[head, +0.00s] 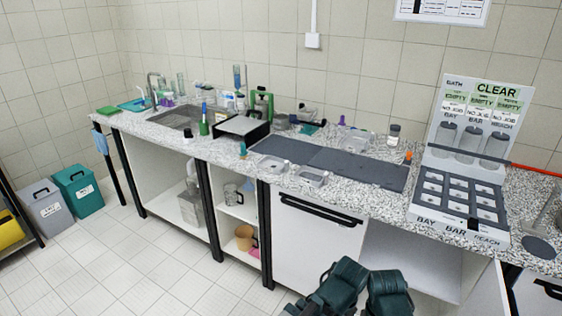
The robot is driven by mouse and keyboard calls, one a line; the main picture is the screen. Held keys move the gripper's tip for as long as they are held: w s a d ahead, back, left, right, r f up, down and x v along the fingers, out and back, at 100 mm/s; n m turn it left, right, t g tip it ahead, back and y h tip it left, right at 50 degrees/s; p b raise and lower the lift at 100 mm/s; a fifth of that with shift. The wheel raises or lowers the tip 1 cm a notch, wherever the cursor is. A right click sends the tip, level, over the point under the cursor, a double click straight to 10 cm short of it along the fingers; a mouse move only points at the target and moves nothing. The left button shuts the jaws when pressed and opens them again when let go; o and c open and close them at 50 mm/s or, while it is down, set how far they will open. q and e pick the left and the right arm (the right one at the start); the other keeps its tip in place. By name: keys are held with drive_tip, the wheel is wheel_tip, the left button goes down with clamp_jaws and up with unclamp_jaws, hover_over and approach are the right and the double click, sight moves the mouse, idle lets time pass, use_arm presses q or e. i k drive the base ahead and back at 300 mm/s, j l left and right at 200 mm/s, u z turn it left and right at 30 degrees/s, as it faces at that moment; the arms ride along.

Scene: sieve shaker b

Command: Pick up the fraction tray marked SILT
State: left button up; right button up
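No label reading SILT can be made out in the head view. Two small light trays sit at the counter's front edge, a left tray (275,167) and a right tray (311,177). Any marking on them is too small to read, so I cannot tell whether either is the SILT tray. Dark green parts of my own arms show at the bottom edge. Neither gripper's fingertips show.
Dark mats (352,165) lie on the speckled counter (390,203). At right stands a board marked CLEAR (483,115), with a grid rack (460,200) before it. A sink (183,117) and a green-framed device (261,103) are at left. Labelled bins (78,190) stand on the floor.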

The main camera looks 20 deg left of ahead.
sight(269, 163)
drive_tip(key=i+j, duration=0.2)
drive_tip(key=i, duration=0.15)
drive_tip(key=i+j+z, duration=0.15)
drive_tip(key=i, duration=0.65)
